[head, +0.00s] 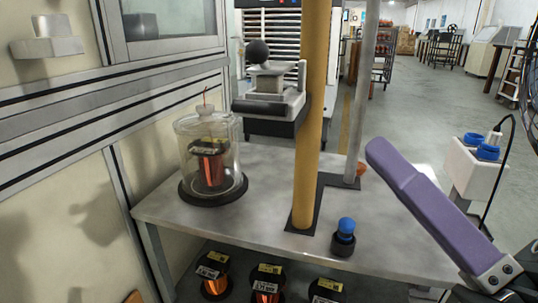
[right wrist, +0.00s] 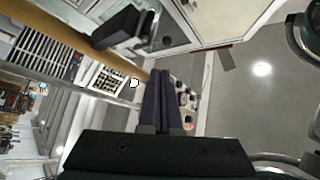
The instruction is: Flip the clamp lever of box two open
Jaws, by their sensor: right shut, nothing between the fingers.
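A grey clamp-like box (head: 272,105) with a black ball knob (head: 257,52) on top is mounted on the yellow post (head: 309,120). I see no label that shows whether it is box two. It seems to be the dark block (right wrist: 122,27) in the right wrist view. My right gripper (head: 376,150) has purple fingers and is to the right of the post, apart from the box and knob. In the right wrist view its two fingers (right wrist: 160,75) are shut together with nothing between them. My left gripper is not in view.
A glass jar (head: 228,150) holding a copper wire spool stands on the grey table (head: 262,235). A thinner grey post (head: 361,90) and a small blue-topped black holder (head: 343,238) stand there too. Several spools sit below. A white box (head: 473,170) with blue parts is at right.

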